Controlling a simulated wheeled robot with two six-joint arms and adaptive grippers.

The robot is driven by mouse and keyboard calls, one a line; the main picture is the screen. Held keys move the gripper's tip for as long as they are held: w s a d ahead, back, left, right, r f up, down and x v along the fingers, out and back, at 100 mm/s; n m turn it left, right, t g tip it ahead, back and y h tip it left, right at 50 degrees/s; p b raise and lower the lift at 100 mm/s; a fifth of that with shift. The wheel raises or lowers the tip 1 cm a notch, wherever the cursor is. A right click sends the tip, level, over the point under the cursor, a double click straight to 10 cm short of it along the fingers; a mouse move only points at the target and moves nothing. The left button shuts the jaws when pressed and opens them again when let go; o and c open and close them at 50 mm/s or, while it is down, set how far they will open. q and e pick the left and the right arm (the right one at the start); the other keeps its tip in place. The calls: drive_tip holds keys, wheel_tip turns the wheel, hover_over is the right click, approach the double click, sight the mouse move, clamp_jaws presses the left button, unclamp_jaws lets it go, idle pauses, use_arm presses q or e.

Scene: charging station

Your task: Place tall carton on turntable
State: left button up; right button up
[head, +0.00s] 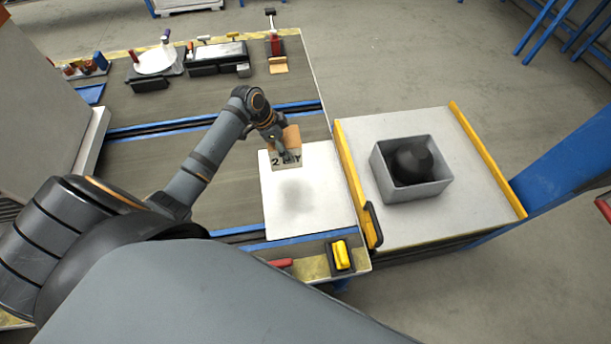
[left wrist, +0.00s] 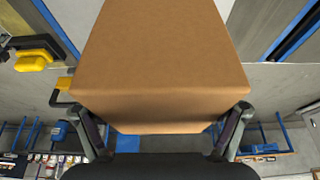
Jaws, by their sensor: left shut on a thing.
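The brown carton (head: 289,139) is in my left gripper (head: 283,148), above the back part of a white square plate (head: 315,219). A pale face with dark print shows below its brown part. In the left wrist view the carton (left wrist: 160,60) fills the middle, with the fingers of my left gripper (left wrist: 165,128) on its two sides. A soft shadow lies on the plate, and the carton looks raised above it. I cannot tell whether this plate or the white round disc (head: 157,61) at the back is the turntable. My right gripper is not in view.
A side table (head: 420,125) on the right holds a grey open box (head: 411,193) with a dark round object (head: 411,163). Yellow rails edge that table. A yellow switch (head: 341,254) sits at the bench's front edge. Tools line the bench's back. The white plate is clear.

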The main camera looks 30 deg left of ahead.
use_arm(q)
drive_tip(key=shift+s+d+f, duration=0.65)
drive_tip(key=shift+d+f, duration=1.4)
drive_tip(key=shift+f, duration=0.05)
drive_tip(key=shift+s+d+f, duration=0.65)
drive_tip(key=shift+d+f, duration=1.35)
drive_tip(key=shift+f, duration=0.05)
drive_tip(key=shift+s+d+f, duration=0.65)
drive_tip(key=shift+d+f, duration=1.4)
drive_tip(key=shift+f, duration=0.05)
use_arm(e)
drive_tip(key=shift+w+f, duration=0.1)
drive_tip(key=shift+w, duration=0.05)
use_arm(q)
drive_tip(key=o, duration=1.3)
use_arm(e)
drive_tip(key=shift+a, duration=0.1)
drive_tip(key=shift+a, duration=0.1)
